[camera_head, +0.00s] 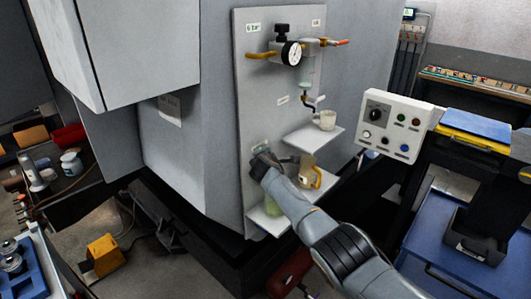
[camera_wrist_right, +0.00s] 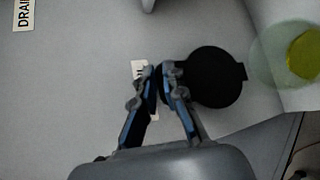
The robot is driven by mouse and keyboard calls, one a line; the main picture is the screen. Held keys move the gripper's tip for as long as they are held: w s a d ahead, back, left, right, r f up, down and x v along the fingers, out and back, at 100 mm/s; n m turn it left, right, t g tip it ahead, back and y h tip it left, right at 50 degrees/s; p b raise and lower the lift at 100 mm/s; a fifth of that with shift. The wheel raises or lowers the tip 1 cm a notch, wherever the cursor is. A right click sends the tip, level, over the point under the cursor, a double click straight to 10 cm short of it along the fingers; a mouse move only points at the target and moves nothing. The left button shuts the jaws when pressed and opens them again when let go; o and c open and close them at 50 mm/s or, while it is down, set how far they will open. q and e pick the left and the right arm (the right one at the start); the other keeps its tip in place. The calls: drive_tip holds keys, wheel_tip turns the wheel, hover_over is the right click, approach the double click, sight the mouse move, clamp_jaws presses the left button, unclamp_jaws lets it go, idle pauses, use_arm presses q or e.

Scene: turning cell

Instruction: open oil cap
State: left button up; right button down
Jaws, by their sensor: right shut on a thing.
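The oil cap (camera_wrist_right: 217,78) is a black round disc against the grey panel in the right wrist view, with a small tab at its right edge. My right gripper (camera_wrist_right: 161,72) has its blue-lined fingertips close together at the cap's left edge, and it is shut on the cap there. The exact contact is partly hidden by the fingers. In the head view my right gripper (camera_head: 259,160) reaches the lower left of the grey panel (camera_head: 262,100), and the gripper and arm hide the cap. My left gripper is not in view.
A pressure gauge (camera_head: 291,53) with fittings sits high on the panel. A shelf (camera_head: 313,139) holds a cup (camera_head: 327,120). A jug (camera_head: 310,176) and a lower shelf (camera_head: 268,222) are close to my right arm. A control box (camera_head: 393,124) stands to the right.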

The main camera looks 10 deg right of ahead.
drive_tip(key=shift+s+d+f, duration=0.15)
drive_tip(key=shift+d+f, duration=0.35)
drive_tip(key=c, duration=1.4)
unclamp_jaws()
drive_tip(key=shift+d+f, duration=0.1)
drive_tip(key=shift+c, duration=0.2)
drive_tip(key=shift+w, duration=0.25)
drive_tip(key=shift+r, duration=0.2)
drive_tip(key=shift+a, duration=0.2)
